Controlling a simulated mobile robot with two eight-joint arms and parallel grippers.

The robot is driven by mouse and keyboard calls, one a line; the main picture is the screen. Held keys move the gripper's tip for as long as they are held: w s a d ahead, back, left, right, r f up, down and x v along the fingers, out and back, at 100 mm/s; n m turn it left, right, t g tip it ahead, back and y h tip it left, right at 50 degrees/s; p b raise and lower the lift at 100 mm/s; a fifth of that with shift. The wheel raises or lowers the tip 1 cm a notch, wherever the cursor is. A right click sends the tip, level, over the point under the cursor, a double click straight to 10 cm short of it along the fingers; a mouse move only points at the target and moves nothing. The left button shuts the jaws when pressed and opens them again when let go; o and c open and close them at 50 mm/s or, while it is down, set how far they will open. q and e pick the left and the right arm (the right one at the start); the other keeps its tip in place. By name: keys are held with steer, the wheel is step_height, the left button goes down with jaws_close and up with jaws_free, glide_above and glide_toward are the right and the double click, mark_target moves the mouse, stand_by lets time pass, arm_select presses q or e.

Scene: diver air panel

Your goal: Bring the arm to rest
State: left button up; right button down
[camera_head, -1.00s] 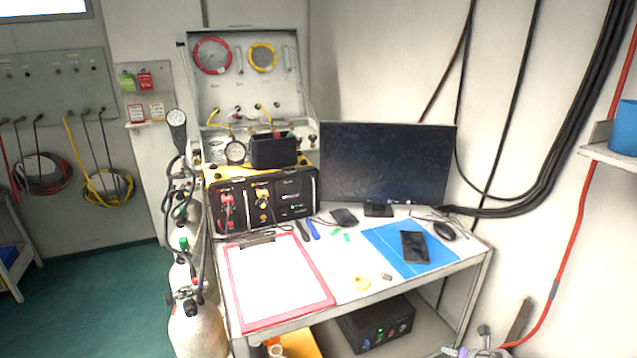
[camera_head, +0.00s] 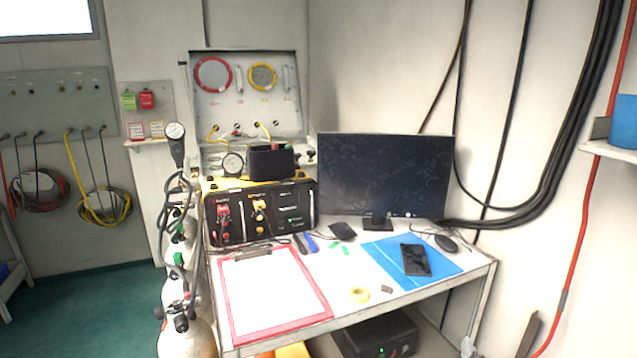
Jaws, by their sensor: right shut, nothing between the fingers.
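My left gripper is not in view.
The white bench (camera_head: 340,312) carries a red clipboard (camera_head: 275,295), a blue folder (camera_head: 385,250) with a phone (camera_head: 415,260), a monitor (camera_head: 385,175) and the air panel case (camera_head: 260,213). Gas cylinders (camera_head: 185,338) stand left. A red hose (camera_head: 570,260) hangs at right.

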arm_select(q)
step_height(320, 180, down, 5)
steer(key=b, duration=0.4)
arm_select(e)
steer(key=s+a+f+m+g+y, duration=0.25)
steer(key=s+a+f, duration=0.3)
steer(key=s, duration=0.35)
steer(key=s+a+f+m+g+y, duration=0.1)
steer(key=s+a+f+m+g, duration=0.25)
steer(key=s+f, duration=0.45)
steer(key=s+a+f+m+g+y, duration=0.1)
steer(key=s+a+f+m+g, duration=0.3)
steer(key=s, duration=0.7)
arm_select(q)
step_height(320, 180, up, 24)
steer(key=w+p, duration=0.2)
steer(key=p, duration=1.9)
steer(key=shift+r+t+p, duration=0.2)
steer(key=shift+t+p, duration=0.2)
arm_select(e)
step_height(320, 180, up, 24)
steer(key=a+t, duration=0.1)
steer(key=t, duration=0.1)
steer(key=shift+w+a+r+y, duration=0.15)
steer(key=shift+w+r+y, duration=0.1)
steer(key=shift+y, duration=0.1)
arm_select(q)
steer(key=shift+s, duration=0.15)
arm_select(e)
steer(key=shift+s+f, duration=0.1)
